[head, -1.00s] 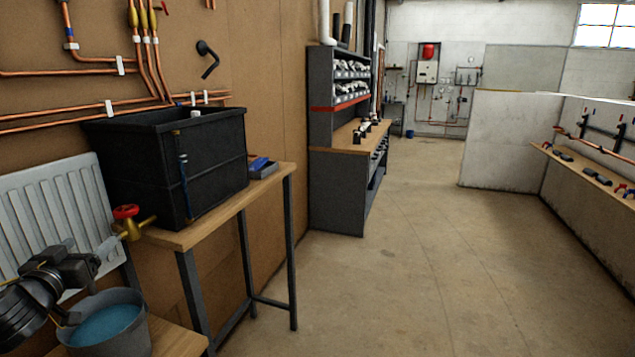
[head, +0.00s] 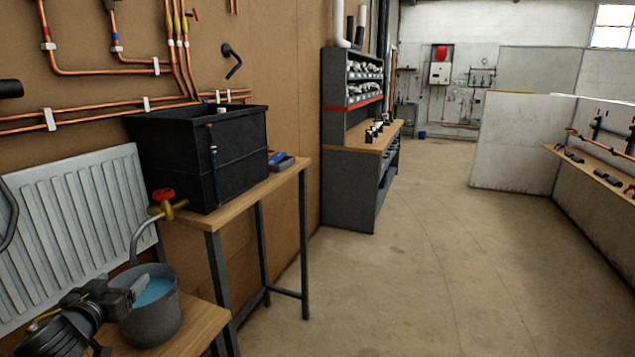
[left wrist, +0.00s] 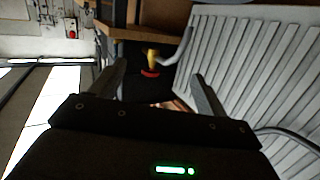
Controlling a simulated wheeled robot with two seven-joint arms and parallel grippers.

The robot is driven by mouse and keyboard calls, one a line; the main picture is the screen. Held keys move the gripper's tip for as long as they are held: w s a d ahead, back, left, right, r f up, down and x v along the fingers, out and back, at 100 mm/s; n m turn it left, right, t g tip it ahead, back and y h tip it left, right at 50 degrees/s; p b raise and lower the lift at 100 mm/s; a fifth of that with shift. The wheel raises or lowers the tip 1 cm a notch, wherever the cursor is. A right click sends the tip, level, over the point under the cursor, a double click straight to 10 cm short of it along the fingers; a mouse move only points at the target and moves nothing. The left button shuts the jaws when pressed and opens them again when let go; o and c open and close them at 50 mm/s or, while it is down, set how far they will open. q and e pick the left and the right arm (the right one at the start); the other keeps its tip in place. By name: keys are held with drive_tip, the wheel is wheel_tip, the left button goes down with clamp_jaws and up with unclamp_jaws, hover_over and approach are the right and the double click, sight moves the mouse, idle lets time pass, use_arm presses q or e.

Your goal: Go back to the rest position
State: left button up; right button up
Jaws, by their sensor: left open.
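My right gripper is in neither view.
A white radiator (head: 75,235) stands along the wall at left. The black tank (head: 235,155) sits on a wooden bench with metal legs. A low wooden surface (head: 195,325) holds the bucket. A shelving unit (head: 345,185) stands farther on. The floor (head: 430,270) at right is clear.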

use_arm(q)
drive_tip(key=s+d+f+g, duration=0.2)
drive_tip(key=s+d+f, duration=0.15)
drive_tip(key=f, duration=0.25)
drive_tip(key=s+d+f+m+g, duration=0.1)
drive_tip(key=s+d+f, duration=0.1)
drive_tip(key=s+f, duration=0.3)
drive_tip(key=s+d+f+g, duration=0.2)
drive_tip(key=d+f, duration=0.1)
drive_tip(key=f, duration=0.5)
drive_tip(key=s+d+f+m+g+h, duration=0.1)
drive_tip(key=s+d+f+g+h, duration=0.1)
drive_tip(key=s+d+f+g, duration=0.45)
drive_tip(key=s+d+f+m+g+h, duration=0.1)
drive_tip(key=s+d+f, duration=0.3)
drive_tip(key=s+d, duration=0.7)
drive_tip(key=s+a+f+g, duration=0.1)
drive_tip(key=s+a+f, duration=0.1)
drive_tip(key=f, duration=1)
drive_tip(key=s+a+f, duration=0.1)
drive_tip(key=s+f, duration=0.1)
drive_tip(key=f, duration=1)
drive_tip(key=s+a+f+m+g, duration=0.1)
drive_tip(key=s+a+f, duration=0.2)
drive_tip(key=s+f, duration=1.4)
drive_tip(key=shift+f, duration=0.15)
drive_tip(key=shift+s+a, duration=0.1)
drive_tip(key=shift+s, duration=0.05)
